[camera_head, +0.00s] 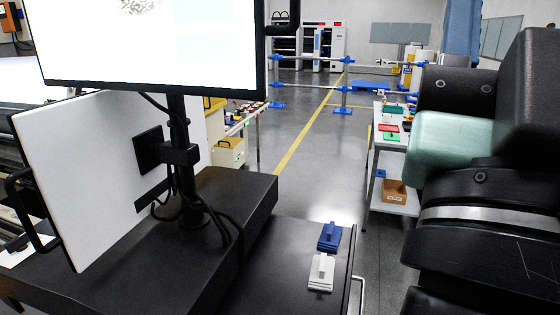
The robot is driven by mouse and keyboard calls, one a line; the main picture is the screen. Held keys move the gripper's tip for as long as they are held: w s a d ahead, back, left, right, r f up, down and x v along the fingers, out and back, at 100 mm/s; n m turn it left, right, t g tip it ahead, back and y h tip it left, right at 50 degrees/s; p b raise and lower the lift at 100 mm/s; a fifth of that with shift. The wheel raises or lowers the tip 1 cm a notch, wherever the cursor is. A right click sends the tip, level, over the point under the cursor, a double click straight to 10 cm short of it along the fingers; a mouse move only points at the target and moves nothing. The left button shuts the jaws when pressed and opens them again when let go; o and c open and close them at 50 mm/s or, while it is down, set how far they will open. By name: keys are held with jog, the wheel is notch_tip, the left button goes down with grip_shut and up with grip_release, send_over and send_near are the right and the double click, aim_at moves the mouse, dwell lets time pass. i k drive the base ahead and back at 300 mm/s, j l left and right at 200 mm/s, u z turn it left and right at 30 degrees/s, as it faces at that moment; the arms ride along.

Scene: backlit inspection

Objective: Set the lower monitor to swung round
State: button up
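The lower monitor (85,180) is a large white panel with a dark rim, at the left on a black post (178,110). It stands upright and angled, its white back with a dark square mount (148,150) facing me. A black handle (25,210) sticks out at its left edge. The upper monitor (150,84), with a bright screen and black frame, hangs above on the same post and covers the post's top. My arm's dark links fill the right side. My gripper is not in view, so its state does not show.
The black bench (250,190) carries the post and hanging cables. A blue block (330,237) and a white block (321,272) lie on the lower dark surface. A white table (384,150) with coloured trays stands right of the clear aisle floor (310,160).

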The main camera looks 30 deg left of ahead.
aim_at(94, 169)
jog(key=j+u, duration=0.85)
jog(key=u, duration=0.15)
jog(key=k, duration=0.05)
